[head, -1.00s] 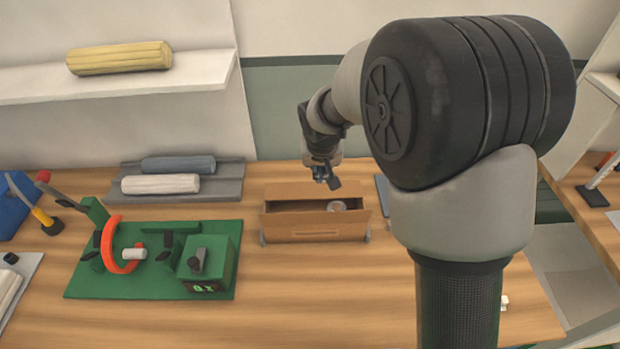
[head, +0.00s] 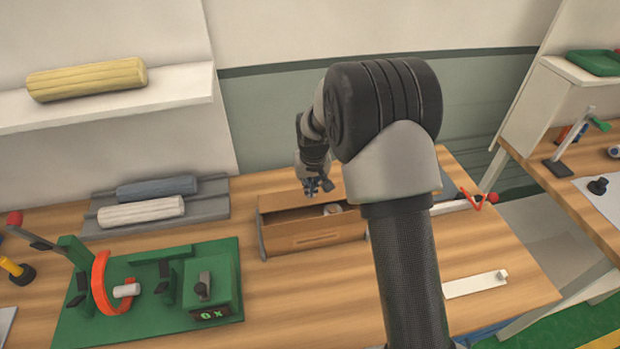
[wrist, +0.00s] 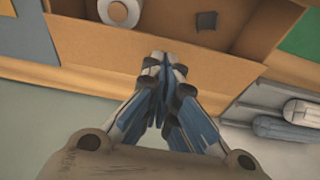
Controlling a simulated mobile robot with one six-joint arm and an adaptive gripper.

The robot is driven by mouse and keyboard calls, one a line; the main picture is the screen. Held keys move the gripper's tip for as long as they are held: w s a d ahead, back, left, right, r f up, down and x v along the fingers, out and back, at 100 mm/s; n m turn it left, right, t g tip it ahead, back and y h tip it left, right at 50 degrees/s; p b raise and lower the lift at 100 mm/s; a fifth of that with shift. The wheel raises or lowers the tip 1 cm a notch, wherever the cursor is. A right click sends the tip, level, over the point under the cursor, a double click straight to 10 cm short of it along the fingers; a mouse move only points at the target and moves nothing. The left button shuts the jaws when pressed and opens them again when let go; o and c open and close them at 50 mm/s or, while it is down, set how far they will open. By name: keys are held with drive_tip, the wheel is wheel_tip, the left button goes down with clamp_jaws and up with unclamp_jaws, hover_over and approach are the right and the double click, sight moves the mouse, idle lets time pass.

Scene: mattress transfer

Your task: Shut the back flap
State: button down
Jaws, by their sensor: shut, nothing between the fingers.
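The brown cardboard box (head: 312,235) stands on the wooden table with its top open. A white roll (head: 332,209) lies inside, and the wrist view also shows this roll (wrist: 118,12) and a small dark piece (wrist: 207,20) in the box. The back flap (head: 284,200) stands open at the box's far edge; in the wrist view the flap (wrist: 100,78) spreads below the opening. My gripper (head: 320,190) is shut and empty. Its fingertips (wrist: 166,62) overlap the back flap in the wrist view; I cannot tell whether they touch it.
A grey tray (head: 213,207) with two rolls lies left of the box. A green fixture (head: 150,325) with an orange ring stands at front left. A white shelf (head: 180,92) with a yellow roll is on the wall. Bare table lies in front of the box.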

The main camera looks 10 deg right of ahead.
drive_tip(key=shift+s+f, duration=0.2)
drive_tip(key=shift+f, duration=1.1)
drive_tip(key=shift+s+f+b, duration=0.2)
drive_tip(key=shift+f+b, duration=0.2)
drive_tip(key=shift+f, duration=0.15)
drive_tip(key=shift+s+f+b, duration=0.15)
drive_tip(key=shift+f+b, duration=0.2)
drive_tip(key=shift+f, duration=0.15)
drive_tip(key=shift+r, duration=0.15)
drive_tip(key=shift+w+p+v, duration=0.25)
drive_tip(key=shift+p+v, duration=0.6)
drive_tip(key=shift+v, duration=0.25)
drive_tip(key=p+v, duration=0.1)
drive_tip(key=v, duration=0.2)
drive_tip(key=p+v, duration=0.1)
drive_tip(key=v, duration=0.1)
drive_tip(key=shift+w+p, duration=0.3)
drive_tip(key=shift+w, duration=0.1)
drive_tip(key=w+p+v, duration=0.1)
drive_tip(key=w+v, duration=0.1)
drive_tip(key=v, duration=0.5)
hover_over(310, 203)
drive_tip(key=s, duration=0.4)
drive_tip(key=shift+w+r, duration=0.1)
drive_tip(key=shift+r, duration=0.35)
